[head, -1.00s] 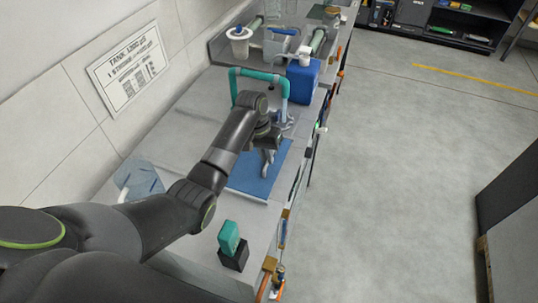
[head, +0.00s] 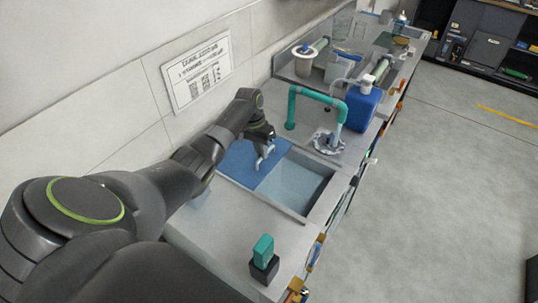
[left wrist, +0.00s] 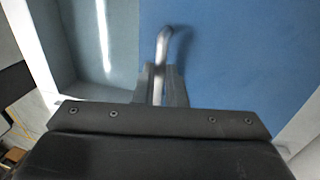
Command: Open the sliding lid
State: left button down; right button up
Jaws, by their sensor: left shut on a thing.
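The blue sliding lid (head: 238,165) lies flat in the grey counter, over the wall-side part of a rectangular basin. My left gripper (head: 264,146) is above the lid and shut on its handle. In the left wrist view, the pale curved handle (left wrist: 165,42) stands up between the fingers of my gripper (left wrist: 160,85), with the blue lid (left wrist: 235,60) beneath. The open part of the basin (head: 296,186) shows to the right of the lid; it is pale inside and looks empty. My right gripper is not in view.
A green arched pipe (head: 315,95) and a blue canister (head: 360,106) stand beyond the basin. A teal block on a black base (head: 263,262) stands on the near counter. A sign (head: 197,72) hangs on the wall. Open floor lies to the right.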

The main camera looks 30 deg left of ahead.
pick_arm(q)
jog(key=c, duration=1.5)
grip_release()
jog(key=shift+a+r+b, duration=0.15)
jog(key=shift+a+r, duration=0.4)
jog(key=shift+r, duration=2.3)
jog(key=shift+a+r+b, duration=0.2)
jog(key=shift+a+r, duration=0.4)
jog(key=shift+r, duration=2.3)
jog(key=shift+a+r+b, duration=0.15)
jog(key=shift+a+r, duration=0.4)
jog(key=shift+r, duration=2.3)
jog(key=shift+w, duration=0.1)
